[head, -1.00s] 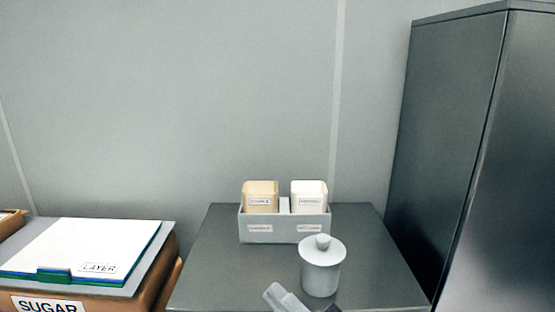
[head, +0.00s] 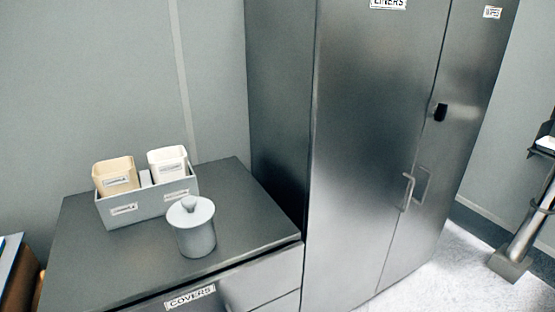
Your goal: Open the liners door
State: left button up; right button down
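A tall grey metal cabinet stands right of centre in the head view. Its wide left door, the liners door (head: 372,150), carries a "LINERS" label (head: 388,3) cut off by the top edge. The door looks closed. A vertical bar handle (head: 407,192) sits near its right edge, beside the seam with the narrower door. Neither of my grippers shows in the view.
The right door (head: 458,110) has a "WIPES" label, a dark latch (head: 440,112) and its own handle (head: 423,184). A "COVERS" drawer unit (head: 262,215) with a lidded jar (head: 195,228) and two-bin holder (head: 150,205) adjoins at left. Open floor (head: 450,262) lies right.

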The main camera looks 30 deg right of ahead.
aim_at(376, 61)
jog(key=z, duration=1.45)
jog(key=i+z, duration=0.25)
jog(key=z, duration=0.2)
jog(key=i+z, duration=0.3)
jog(key=z, duration=0.15)
jog(key=i+j+z, duration=0.15)
jog(key=z, duration=0.3)
jog(key=i, duration=0.1)
